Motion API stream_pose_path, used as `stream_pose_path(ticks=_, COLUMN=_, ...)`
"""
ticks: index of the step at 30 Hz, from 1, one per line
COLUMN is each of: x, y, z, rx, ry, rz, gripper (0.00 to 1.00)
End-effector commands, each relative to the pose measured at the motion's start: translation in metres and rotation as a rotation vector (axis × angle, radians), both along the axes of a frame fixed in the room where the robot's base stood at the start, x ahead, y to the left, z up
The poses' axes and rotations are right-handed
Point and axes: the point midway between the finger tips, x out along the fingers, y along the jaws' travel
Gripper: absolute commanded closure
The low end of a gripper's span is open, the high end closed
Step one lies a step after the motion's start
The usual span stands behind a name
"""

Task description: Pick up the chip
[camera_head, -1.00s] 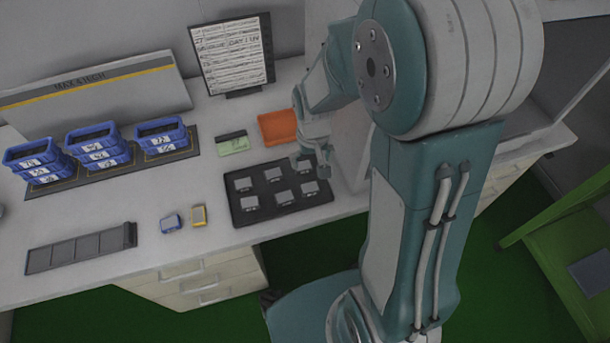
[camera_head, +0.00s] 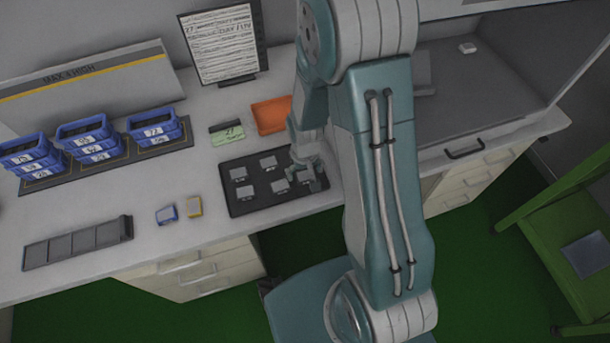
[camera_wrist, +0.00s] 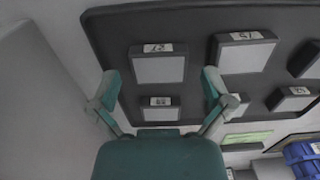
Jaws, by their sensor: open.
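A dark tray (camera_head: 262,206) on the bench holds several small grey chips in rows, such as a front-row chip (camera_head: 279,186) and a back-row chip (camera_head: 268,163). My gripper (camera_head: 308,172) is over the tray's right end and hides part of it. In the wrist view my gripper (camera_wrist: 161,84) is open and empty, its two teal fingers apart over the tray (camera_wrist: 115,30). A labelled chip (camera_wrist: 158,68) lies framed between the fingertips, and a smaller-looking chip (camera_wrist: 158,112) shows nearer the palm. More chips (camera_wrist: 245,55) lie to the right.
An orange bin (camera_head: 271,115) and a green-labelled card (camera_head: 227,132) stand behind the tray. Stacked blue bins (camera_head: 90,140) are at the left.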

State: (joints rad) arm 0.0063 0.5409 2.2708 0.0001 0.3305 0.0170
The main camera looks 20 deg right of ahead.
Motion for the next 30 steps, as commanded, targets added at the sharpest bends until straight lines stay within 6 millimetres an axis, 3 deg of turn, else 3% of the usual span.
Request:
stream_pose_path(ticks=9, x=0.0000, y=-0.0001, z=-0.0057, rx=0.000, ry=-0.001, rz=0.000, gripper=0.00)
stream_pose_path(ticks=12, x=0.0000, y=-0.0001, z=-0.0056, rx=0.000, ry=-0.001, rz=0.000, gripper=0.45)
stream_pose_path(ticks=14, x=0.0000, y=-0.0001, z=-0.0055, rx=0.000, ry=-0.001, rz=0.000, gripper=0.60)
stream_pose_path(ticks=30, x=0.0012, y=0.0000, z=-0.0005, rx=0.000, ry=-0.001, rz=0.000, gripper=0.62)
